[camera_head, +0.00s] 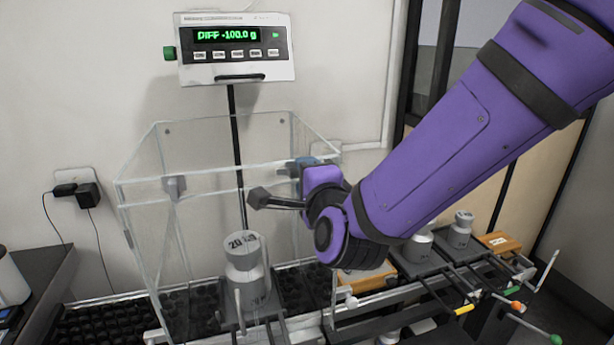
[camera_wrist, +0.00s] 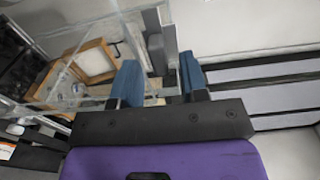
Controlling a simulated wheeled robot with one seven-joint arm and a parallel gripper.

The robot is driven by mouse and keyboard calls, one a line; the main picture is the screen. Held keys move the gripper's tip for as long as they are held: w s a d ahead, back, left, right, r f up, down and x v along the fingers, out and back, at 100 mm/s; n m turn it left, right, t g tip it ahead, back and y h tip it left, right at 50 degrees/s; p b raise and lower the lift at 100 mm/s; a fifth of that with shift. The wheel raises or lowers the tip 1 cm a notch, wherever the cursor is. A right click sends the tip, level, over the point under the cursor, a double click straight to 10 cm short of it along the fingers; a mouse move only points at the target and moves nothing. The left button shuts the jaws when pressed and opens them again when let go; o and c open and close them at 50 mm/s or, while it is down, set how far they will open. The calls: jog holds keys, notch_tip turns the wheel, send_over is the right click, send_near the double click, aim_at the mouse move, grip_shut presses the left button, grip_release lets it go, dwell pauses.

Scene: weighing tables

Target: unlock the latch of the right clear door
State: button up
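The clear enclosure (camera_head: 150,150) stands around a grey weight (camera_head: 245,265) marked 20. Its right clear door is at the right side, behind my arm in the head view. My gripper (camera_head: 302,165) is at the enclosure's upper right edge, its blue fingers partly hidden by my wrist. In the wrist view, the two blue fingers of my gripper (camera_wrist: 160,78) stand apart. A grey latch-like block (camera_wrist: 157,54) shows beyond and between the fingertips, beside a metal upright (camera_wrist: 170,45). I cannot tell whether the fingers touch it or whether the latch is locked.
A display (camera_head: 235,50) on a black pole reads DIFF -100.0 g. A grey fitting (camera_head: 176,188) is on the enclosure's left part. More weights (camera_head: 460,228) and a wooden box (camera_head: 499,243) stand at the right, near thin rods with coloured tips. A roller track runs beneath.

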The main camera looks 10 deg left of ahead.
jog(key=v, duration=1)
jog(key=shift+s+d, duration=0.3)
jog(key=w+d+r+n+g+h, duration=0.2)
jog(key=d+n, duration=0.2)
jog(key=d, duration=0.4)
jog(key=w+d+r+n+g+h, duration=0.2)
jog(key=d+n, duration=0.2)
jog(key=d, duration=0.5)
jog(key=s+d+n+g+h, duration=0.2)
jog(key=s+d+g, duration=0.1)
jog(key=s+d, duration=0.4)
jog(key=s+d+r+n+g+h, duration=0.1)
jog(key=s+d+g+h, duration=0.2)
jog(key=s+d, duration=0.4)
jog(key=d, duration=0.6)
jog(key=shift+d+n, duration=0.35)
jog(key=shift+n, duration=0.05)
jog(key=shift+w, duration=0.1)
jog(key=shift+c, duration=0.4)
